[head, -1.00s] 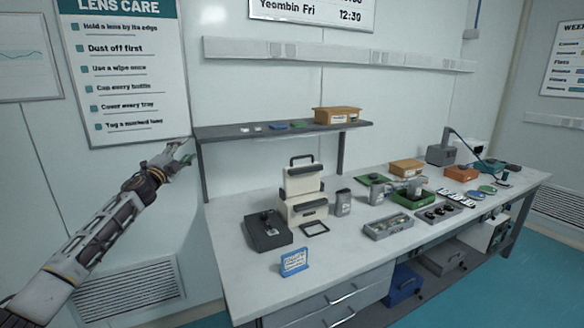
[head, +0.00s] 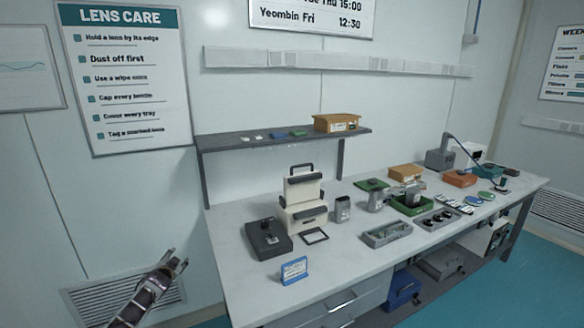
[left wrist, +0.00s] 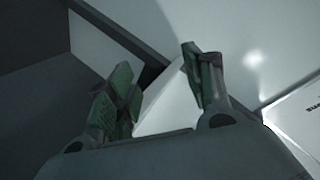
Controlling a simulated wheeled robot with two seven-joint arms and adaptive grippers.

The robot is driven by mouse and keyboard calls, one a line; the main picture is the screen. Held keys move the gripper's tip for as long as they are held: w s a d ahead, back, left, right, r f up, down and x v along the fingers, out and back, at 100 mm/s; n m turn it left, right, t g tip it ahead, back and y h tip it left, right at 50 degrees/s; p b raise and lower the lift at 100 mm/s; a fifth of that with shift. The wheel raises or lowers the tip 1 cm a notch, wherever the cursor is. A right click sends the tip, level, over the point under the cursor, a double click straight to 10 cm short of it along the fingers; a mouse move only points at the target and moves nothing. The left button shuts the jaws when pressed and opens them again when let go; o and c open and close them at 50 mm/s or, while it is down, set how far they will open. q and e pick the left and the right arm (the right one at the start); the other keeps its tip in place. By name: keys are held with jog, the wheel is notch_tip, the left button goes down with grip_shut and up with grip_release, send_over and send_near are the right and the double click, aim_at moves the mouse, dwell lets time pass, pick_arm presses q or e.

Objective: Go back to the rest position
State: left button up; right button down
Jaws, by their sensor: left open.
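My left gripper (head: 172,263) is low at the left in the head view, in front of the wall and to the left of the table (head: 222,240). It is apart from the table and holds nothing. In the left wrist view its two green-padded fingers (left wrist: 158,88) are spread apart with nothing between them. My right gripper cannot be made out in either view.
The table bears a dark box (head: 268,238), a cream case (head: 303,200), a blue-framed card (head: 294,270) and several trays. A shelf (head: 225,136) stands at its back. A wall vent (head: 90,302) is behind my left arm. The floor is clear at the right.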

pick_arm(q)
jog(key=s+d+f+n+g+h+p, duration=0.1)
jog(key=s+d+f+n+g+p, duration=0.2)
jog(key=s+f, duration=1.25)
jog(key=s+d+f+g+p, duration=0.25)
jog(key=s+d+f, duration=0.35)
jog(key=s+f, duration=0.9)
jog(key=s+d+f+g+p, duration=0.1)
jog(key=s+d+f+g, duration=0.1)
jog(key=s, duration=1.3)
jog(key=s+d+f+g+h+p, duration=0.1)
jog(key=s+d+f, duration=0.4)
jog(key=s, duration=1)
jog(key=s+d+f+n+g+p, duration=0.1)
jog(key=s+d+f+g, duration=0.3)
jog(key=s, duration=1.2)
jog(key=shift+d+f+h+p, duration=0.3)
jog(key=shift+d+p, duration=0.25)
jog(key=shift+p, duration=0.25)
pick_arm(e)
notch_tip(320, 180, up, 10)
jog(key=a, duration=0.2)
jog(key=shift+s+r, duration=0.15)
jog(key=shift+s, duration=0.2)
